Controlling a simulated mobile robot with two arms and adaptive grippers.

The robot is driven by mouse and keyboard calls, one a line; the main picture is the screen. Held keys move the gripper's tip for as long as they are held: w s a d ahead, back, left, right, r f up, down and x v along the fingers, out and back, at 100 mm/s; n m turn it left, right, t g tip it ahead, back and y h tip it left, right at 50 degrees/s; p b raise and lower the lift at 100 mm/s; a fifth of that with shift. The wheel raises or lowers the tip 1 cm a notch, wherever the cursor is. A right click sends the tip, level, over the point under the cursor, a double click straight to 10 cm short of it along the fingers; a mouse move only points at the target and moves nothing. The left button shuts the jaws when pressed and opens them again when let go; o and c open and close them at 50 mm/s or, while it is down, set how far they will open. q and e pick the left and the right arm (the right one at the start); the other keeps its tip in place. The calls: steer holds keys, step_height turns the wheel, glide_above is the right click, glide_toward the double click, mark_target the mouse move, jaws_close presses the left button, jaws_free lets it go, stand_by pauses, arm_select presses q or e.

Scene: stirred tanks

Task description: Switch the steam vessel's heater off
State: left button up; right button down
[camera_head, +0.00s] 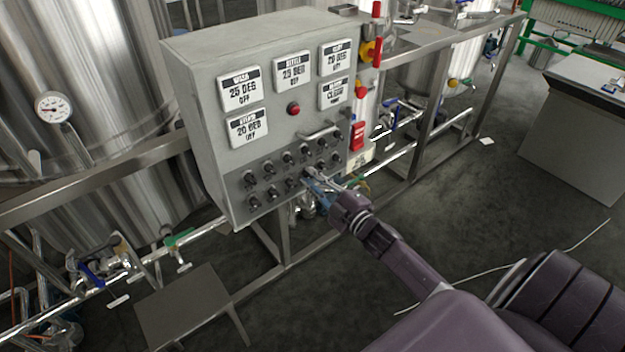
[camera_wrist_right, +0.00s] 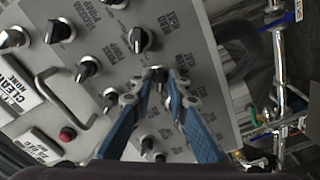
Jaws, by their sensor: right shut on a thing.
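The grey control panel (camera_head: 205,110) stands in the middle of the head view, with rows of black and steel selector knobs low on its front. My right gripper (camera_head: 310,174) reaches it from the lower right. Its blue fingers (camera_wrist_right: 162,84) are shut on one selector knob (camera_wrist_right: 157,73), which they partly hide; I cannot read its label. White displays sit higher on the panel. The lower left display (camera_head: 247,128) reads about 20 DEG OFF; its small heading is hard to read. My left gripper is out of view.
A steel handle bar (camera_wrist_right: 80,118) juts from the panel near the knobs. A red button (camera_head: 293,109) and red-and-yellow switches (camera_head: 370,52) are higher up. A steel tank (camera_head: 95,75) with a dial gauge (camera_head: 53,107) stands left. The dark floor at right is mostly clear.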

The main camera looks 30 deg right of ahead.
stand_by(0.4)
steer(key=c, duration=2.1)
jaws_free()
steer(key=s, duration=1.2)
steer(key=shift+d, duration=0.4)
steer(key=shift+f, duration=0.1)
steer(key=s+a+f+m+g+h, duration=0.1)
steer(key=s+f+m+g, duration=0.2)
steer(key=f, duration=0.8)
steer(key=s+a+f+m+g+h, duration=0.15)
steer(key=s+f, duration=0.35)
steer(key=f, duration=0.5)
steer(key=s+f+m+g, duration=0.3)
steer(key=s+f, duration=0.1)
steer(key=f, duration=0.7)
steer(key=s+a+f+m+g, duration=0.1)
steer(key=s+a+f+g, duration=0.2)
steer(key=s+f, duration=0.3)
steer(key=s+a+f+m+g, duration=0.1)
steer(key=s+a+f+g, duration=0.2)
steer(key=s, duration=1)
steer(key=s+a+f+m+g+y, duration=0.1)
steer(key=s+a+f+g, duration=0.2)
steer(key=s+a+f, duration=0.3)
steer(key=shift+s+a+f+g, duration=0.2)
steer(key=shift+s+f+g, duration=0.05)
steer(key=shift+s+f, duration=1.6)
